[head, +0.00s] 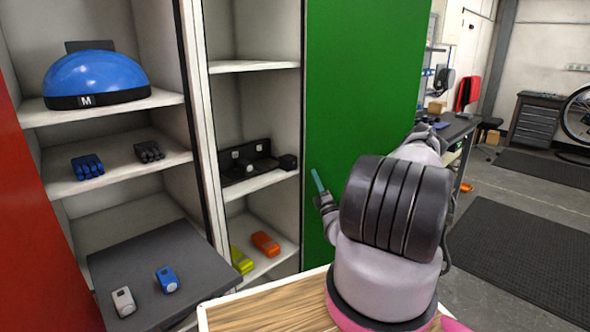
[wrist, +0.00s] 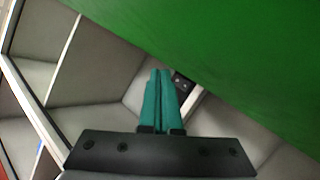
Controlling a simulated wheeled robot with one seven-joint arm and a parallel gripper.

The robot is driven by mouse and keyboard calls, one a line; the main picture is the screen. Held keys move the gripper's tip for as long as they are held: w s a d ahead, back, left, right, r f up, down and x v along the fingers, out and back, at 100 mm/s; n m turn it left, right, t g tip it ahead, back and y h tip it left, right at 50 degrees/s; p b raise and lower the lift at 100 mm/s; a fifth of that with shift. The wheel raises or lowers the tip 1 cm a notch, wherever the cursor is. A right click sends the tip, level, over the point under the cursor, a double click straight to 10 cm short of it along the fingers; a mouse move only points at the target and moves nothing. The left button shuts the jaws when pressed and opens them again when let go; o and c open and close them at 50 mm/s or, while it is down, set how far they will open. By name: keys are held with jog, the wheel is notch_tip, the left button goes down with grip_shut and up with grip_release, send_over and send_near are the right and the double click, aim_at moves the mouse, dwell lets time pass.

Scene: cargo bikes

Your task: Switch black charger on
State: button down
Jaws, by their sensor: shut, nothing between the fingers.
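A black unit (head: 250,160) that looks like a charging station stands on the middle shelf of the right cabinet column. Its upright back plate has two pale square sockets. A small white rounded piece (head: 249,168) and a black block (head: 288,162) sit on it; I cannot tell which part is the switch. My gripper (head: 317,181) has thin teal fingers, shut and empty, in front of the green door, right of the unit. In the wrist view the shut fingertips (wrist: 161,74) point into the cabinet, and a small dark piece with light marks (wrist: 183,83) shows just beyond them, partly hidden.
The green door (head: 365,80) stands close beside my gripper. Yellow (head: 241,260) and orange (head: 265,243) items lie on the shelf below. Left shelves hold a blue helmet (head: 95,78), blue gloves (head: 87,166) and black gloves (head: 149,151). A grey tray (head: 140,262) juts out, carrying small devices.

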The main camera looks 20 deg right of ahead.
send_near(296, 163)
jog(key=shift+s+r+x, duration=0.1)
jog(key=shift+r+x, duration=0.05)
jog(key=shift+x, duration=1.05)
jog(key=shift+s+r+x, duration=0.1)
jog(key=shift+r+x, duration=0.05)
jog(key=shift+x, duration=1)
jog(key=shift+d, duration=0.1)
jog(key=shift+w, duration=0.4)
jog(key=shift+w+a, duration=0.25)
dwell(0.4)
dwell(0.4)
jog(key=shift+s+d+r, duration=0.1)
jog(key=shift+s+d, duration=0.15)
jog(key=shift+s, duration=0.4)
jog(key=shift+s+d+r, duration=0.1)
jog(key=shift+s+d, duration=0.2)
jog(key=shift+s, duration=0.5)
jog(key=shift+s+d+r, duration=0.1)
jog(key=shift+s+d, duration=0.15)
jog(key=shift+s, duration=0.5)
jog(key=shift+s+d+r, duration=0.1)
jog(key=shift+s+d, duration=0.2)
jog(key=shift+s, duration=0.5)
